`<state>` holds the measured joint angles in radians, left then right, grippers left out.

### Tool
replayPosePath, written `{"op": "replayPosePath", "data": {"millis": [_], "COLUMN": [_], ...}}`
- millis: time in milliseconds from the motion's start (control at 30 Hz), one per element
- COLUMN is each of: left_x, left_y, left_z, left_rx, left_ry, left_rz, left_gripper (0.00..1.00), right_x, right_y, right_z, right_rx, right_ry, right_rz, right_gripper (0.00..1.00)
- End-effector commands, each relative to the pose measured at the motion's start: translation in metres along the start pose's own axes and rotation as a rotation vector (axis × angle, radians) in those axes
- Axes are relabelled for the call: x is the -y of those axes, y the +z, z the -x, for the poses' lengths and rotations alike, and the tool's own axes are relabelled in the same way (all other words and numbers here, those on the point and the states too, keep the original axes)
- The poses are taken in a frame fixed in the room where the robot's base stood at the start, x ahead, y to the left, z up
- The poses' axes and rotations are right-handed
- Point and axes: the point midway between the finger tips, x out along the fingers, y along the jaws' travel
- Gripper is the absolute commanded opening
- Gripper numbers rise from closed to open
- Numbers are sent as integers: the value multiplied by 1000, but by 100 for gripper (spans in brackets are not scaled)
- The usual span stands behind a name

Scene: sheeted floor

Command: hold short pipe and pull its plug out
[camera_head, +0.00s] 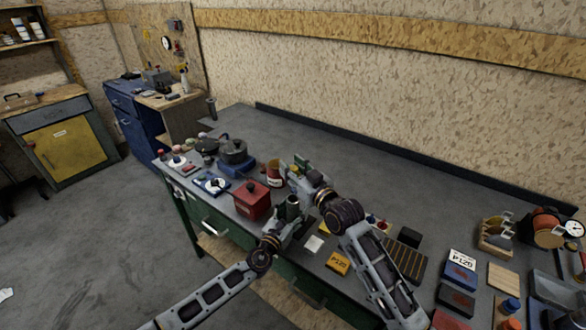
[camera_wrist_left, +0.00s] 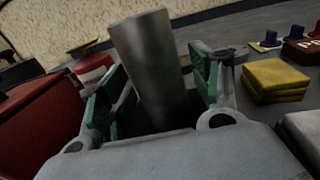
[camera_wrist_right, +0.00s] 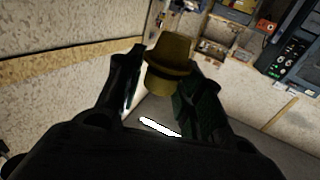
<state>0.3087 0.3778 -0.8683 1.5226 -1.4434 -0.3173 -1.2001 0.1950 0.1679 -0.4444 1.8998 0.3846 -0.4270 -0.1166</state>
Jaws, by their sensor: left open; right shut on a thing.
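The short pipe (camera_wrist_left: 152,70) is a plain grey metal cylinder. It stands between the spread green-padded fingers of my left gripper (camera_wrist_left: 158,88), with no plug showing at its top end; its foot is hidden. In the head view the pipe (camera_head: 292,202) is at the bench's front edge, and my left gripper (camera_head: 291,214) is around it, open. The plug (camera_wrist_right: 168,62) is a brass-yellow stepped piece, seen in the right wrist view. My right gripper (camera_wrist_right: 158,85) is shut on it. In the head view my right gripper (camera_head: 297,170) is above the bench, behind the pipe and apart from it.
A red box (camera_head: 252,200) stands just left of the pipe, with a red-and-white can (camera_head: 273,173) behind it. The back of the bench (camera_head: 330,160) is clear.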

Motion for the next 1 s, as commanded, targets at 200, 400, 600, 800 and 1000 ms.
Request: {"op": "replayPosePath", "data": {"millis": [200, 400, 600, 800, 1000], "left_x": [0, 0, -1, 0, -1], "left_y": [0, -1, 0, -1, -1], "left_z": [12, 32, 56, 80, 102], "left_rx": [0, -1, 0, -1, -1], "left_ry": [0, 0, 1, 0, 1], "left_rz": [1, 1, 0, 0, -1], "left_gripper": [63, 63, 63, 63, 63], "right_x": [0, 0, 0, 0, 0], "right_y": [0, 0, 0, 0, 0], "right_z": [0, 0, 0, 0, 0], "right_rx": [0, 0, 0, 0, 0], "right_ry": [0, 0, 0, 0, 0], "right_rz": [0, 0, 0, 0, 0], "right_gripper": [24, 24, 24, 24, 24]}}
